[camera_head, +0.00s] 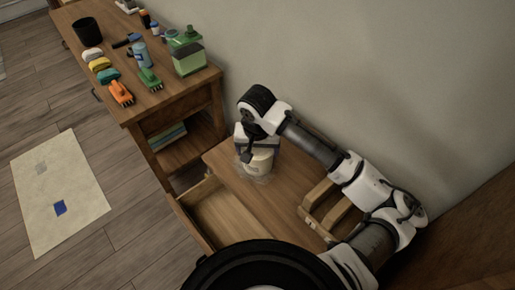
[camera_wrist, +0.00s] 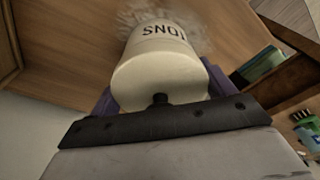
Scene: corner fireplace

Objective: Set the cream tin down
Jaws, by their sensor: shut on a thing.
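The cream tin (camera_head: 260,163) is held upright under my gripper (camera_head: 257,152), over the lower wooden surface (camera_head: 234,171) beside the desk. In the wrist view the tin (camera_wrist: 160,72) fills the space between the purple fingers of my gripper (camera_wrist: 162,88), which is shut on it. Dark lettering shows on its side, partly cut off. A pale, see-through patterned piece (camera_head: 258,179) lies around the tin's base, and it also shows in the wrist view (camera_wrist: 195,25). I cannot tell whether the tin touches it.
An open drawer (camera_head: 222,217) juts out at the front left. A slatted wooden piece (camera_head: 327,207) stands at the right. The wall is close behind.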

